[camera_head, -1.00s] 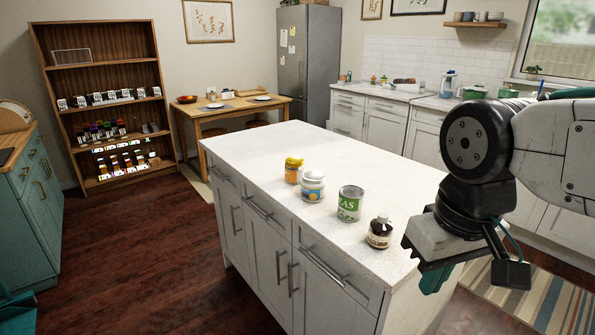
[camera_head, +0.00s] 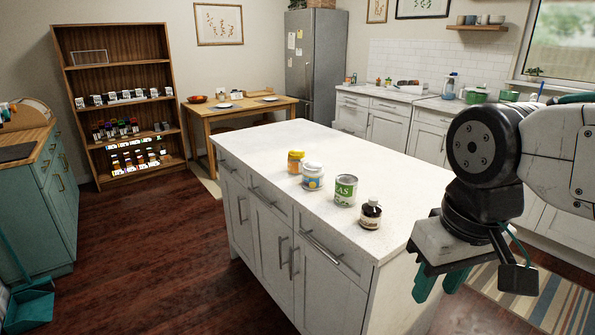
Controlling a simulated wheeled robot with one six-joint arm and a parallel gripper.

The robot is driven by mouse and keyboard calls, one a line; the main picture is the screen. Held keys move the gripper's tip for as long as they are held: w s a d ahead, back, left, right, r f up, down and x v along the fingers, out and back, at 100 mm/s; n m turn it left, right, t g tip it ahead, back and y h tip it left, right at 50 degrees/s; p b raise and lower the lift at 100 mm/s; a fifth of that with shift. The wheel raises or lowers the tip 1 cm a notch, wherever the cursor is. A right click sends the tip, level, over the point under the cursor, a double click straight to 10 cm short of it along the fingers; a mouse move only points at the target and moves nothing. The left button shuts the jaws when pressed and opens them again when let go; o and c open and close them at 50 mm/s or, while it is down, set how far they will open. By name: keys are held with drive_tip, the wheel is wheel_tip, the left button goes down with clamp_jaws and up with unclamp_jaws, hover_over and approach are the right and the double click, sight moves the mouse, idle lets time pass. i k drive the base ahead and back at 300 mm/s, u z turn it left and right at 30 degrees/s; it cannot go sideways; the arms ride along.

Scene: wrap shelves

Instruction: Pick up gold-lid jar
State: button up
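A small jar with a gold-yellow lid (camera_head: 296,161) stands upright on the white island counter (camera_head: 290,140). It is the farthest left in a row of containers. A white-lidded jar with a blue and yellow label (camera_head: 313,177) stands just right of it. My gripper (camera_head: 440,284) hangs beyond the counter's right end, well apart from the gold-lid jar. Its two teal fingers point down with a gap between them and nothing held.
A green-labelled can (camera_head: 345,191) and a dark bottle (camera_head: 370,215) continue the row toward the near edge. A wooden shelf (camera_head: 122,74) with small items stands at back left. Wood floor (camera_head: 150,255) is clear left of the island.

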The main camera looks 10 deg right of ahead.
sight(296, 157)
drive_tip(key=u, duration=1.35)
drive_tip(key=i, duration=2.3)
drive_tip(key=z, duration=1.1)
drive_tip(key=i, duration=0.75)
drive_tip(key=z, duration=0.8)
